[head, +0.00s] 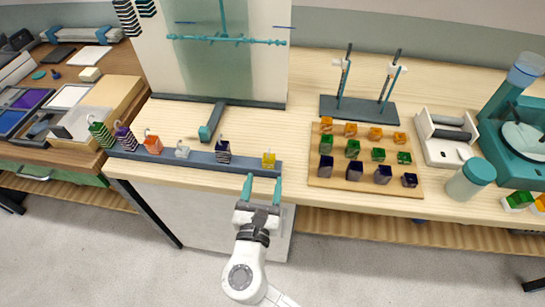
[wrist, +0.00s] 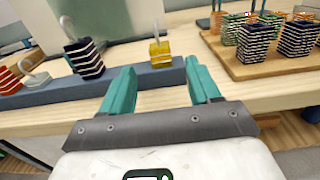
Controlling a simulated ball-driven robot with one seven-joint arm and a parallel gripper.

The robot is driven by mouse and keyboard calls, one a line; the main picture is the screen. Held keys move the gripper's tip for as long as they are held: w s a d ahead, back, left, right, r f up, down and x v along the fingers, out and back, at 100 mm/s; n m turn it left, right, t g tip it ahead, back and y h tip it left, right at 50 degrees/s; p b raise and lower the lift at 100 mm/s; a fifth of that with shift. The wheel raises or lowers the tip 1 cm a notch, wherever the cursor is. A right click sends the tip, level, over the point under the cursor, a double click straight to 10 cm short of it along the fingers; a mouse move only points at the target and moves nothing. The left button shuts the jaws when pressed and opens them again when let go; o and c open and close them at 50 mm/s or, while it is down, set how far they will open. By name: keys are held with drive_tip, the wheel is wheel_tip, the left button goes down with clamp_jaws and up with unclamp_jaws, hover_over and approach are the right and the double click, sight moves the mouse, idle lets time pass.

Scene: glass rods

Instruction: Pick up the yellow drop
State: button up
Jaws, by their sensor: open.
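The yellow drop (head: 268,160) is a small yellow block with pale stripes and a hook on top. It stands at the right end of a blue-grey rail on the table's front edge. In the wrist view the yellow drop (wrist: 161,54) shows upright on the rail, ahead of and between my fingers. My gripper (head: 262,188) has teal fingers, is open and empty, and is just in front of the drop, apart from it. The gripper also shows in the wrist view (wrist: 162,85).
On the rail (head: 200,160), a dark striped drop (head: 223,152) stands left of the yellow one, with several others further left. A wooden board (head: 320,180) with several coloured blocks lies to the right. A teal-capped jar (head: 470,180) stands further right.

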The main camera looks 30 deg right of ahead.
sight(268, 166)
drive_tip(key=shift+f+p+x, duration=0.15)
drive_tip(key=shift+p+x, duration=0.05)
drive_tip(key=shift+x, duration=1.2)
drive_tip(key=shift+f+p+x, duration=0.15)
drive_tip(key=shift+x, duration=1.25)
drive_tip(key=shift+c, duration=0.4)
clamp_jaws()
